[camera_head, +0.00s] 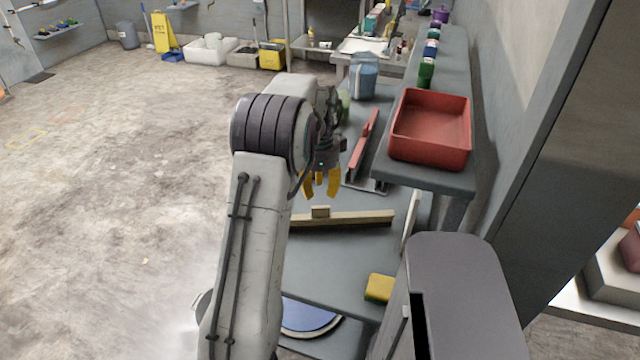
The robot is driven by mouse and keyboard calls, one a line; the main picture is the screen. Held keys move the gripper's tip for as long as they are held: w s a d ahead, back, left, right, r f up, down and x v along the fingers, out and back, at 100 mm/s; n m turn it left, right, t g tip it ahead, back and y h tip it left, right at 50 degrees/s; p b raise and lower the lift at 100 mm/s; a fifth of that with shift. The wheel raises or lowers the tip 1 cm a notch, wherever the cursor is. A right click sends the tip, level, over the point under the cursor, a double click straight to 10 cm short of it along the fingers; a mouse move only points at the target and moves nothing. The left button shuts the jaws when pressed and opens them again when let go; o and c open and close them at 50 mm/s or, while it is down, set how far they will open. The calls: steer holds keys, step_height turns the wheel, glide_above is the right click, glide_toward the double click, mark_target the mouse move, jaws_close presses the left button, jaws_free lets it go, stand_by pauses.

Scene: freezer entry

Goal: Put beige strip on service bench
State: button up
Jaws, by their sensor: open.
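A long beige strip (352,219) lies across the grey bench (335,252), with a small beige block (320,211) on or against its upper side. Its left end is hidden behind my arm. My gripper (321,190), with yellow-orange fingers, is open and empty. It hangs just beyond and above the strip in this view, and appears apart from it. I cannot tell from the picture whether this grey bench is the service bench.
A red bar (363,145) stands behind my gripper. A red tray (431,128) sits on the raised shelf at right. A yellow sponge (379,287) lies near the bench's front, and a blue container (363,77) stands farther back. Open floor (110,190) lies to the left.

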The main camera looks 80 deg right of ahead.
steer(key=shift+a+r+b, duration=0.1)
steer(key=shift+r+b, duration=0.5)
steer(key=shift+r, duration=1.55)
steer(key=w+a+r+n, duration=0.2)
steer(key=w+a+n, duration=0.2)
steer(key=w, duration=0.5)
steer(key=w+a+r+n, duration=0.3)
steer(key=w+n, duration=0.1)
steer(key=w, duration=0.4)
steer(key=w+a+r+n+t+h, duration=0.1)
steer(key=w+a+r+n, duration=0.1)
steer(key=w+a+n, duration=0.8)
steer(key=w+a+n+t, duration=0.1)
steer(key=w+a+n, duration=0.15)
steer(key=a, duration=0.65)
steer(key=w+a+n, duration=0.1)
steer(key=a+n, duration=0.2)
steer(key=a, duration=0.6)
steer(key=s+a+f+n, duration=0.2)
steer(key=s+a+n, duration=0.1)
steer(key=a+n, duration=0.2)
steer(key=s+a+f+n+t+y, duration=0.1)
steer(key=s+a+n, duration=0.2)
steer(key=a+n, duration=0.2)
steer(key=a, duration=0.3)
steer(key=shift+s+a+f+n+t, duration=0.3)
steer(key=shift+s+f+n, duration=0.05)
steer(key=shift+s+f, duration=0.05)
steer(key=shift+d, duration=0.1)
